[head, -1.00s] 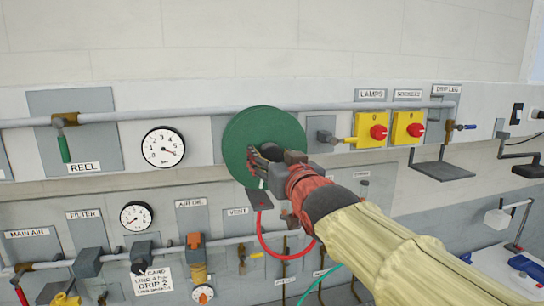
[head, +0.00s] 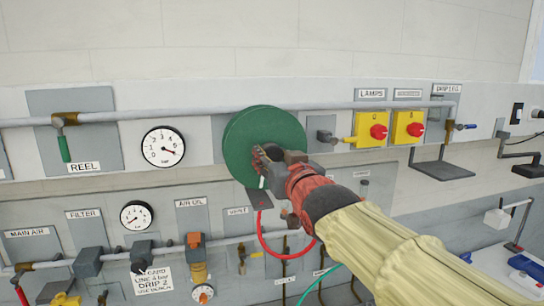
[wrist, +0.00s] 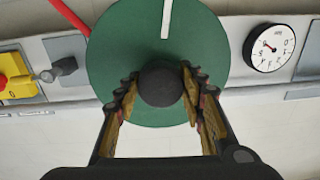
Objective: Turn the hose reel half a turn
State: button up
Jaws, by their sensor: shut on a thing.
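The hose reel is a green disc (head: 240,140) on the wall panel, left of the yellow switch boxes. In the wrist view the disc (wrist: 110,55) fills the upper middle. A round dark knob (wrist: 160,85) stands out from it, and my gripper (wrist: 159,82) is shut on this knob, one finger on each side. In the head view my gripper (head: 264,158) covers the knob and the disc's lower right. A white stripe (wrist: 166,18) on the disc points up in the wrist view; its end (head: 262,183) shows at the bottom in the head view.
A red hose (head: 264,238) hangs below the reel. A pressure gauge (head: 164,146) is to its left, and yellow switch boxes (head: 371,129) with red knobs are to its right. A grey pipe (head: 200,114) runs along the panel. Valves and fittings line the lower panel.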

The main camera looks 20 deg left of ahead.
grip_shut()
jog(key=shift+f+n+b, duration=0.1)
jog(key=shift+n+b, duration=0.4)
jog(key=shift+b, duration=0.15)
jog(key=shift+n, duration=0.6)
jog(key=o, duration=1.5)
grip_release()
jog(key=shift+c, duration=0.2)
jog(key=v, duration=1.2)
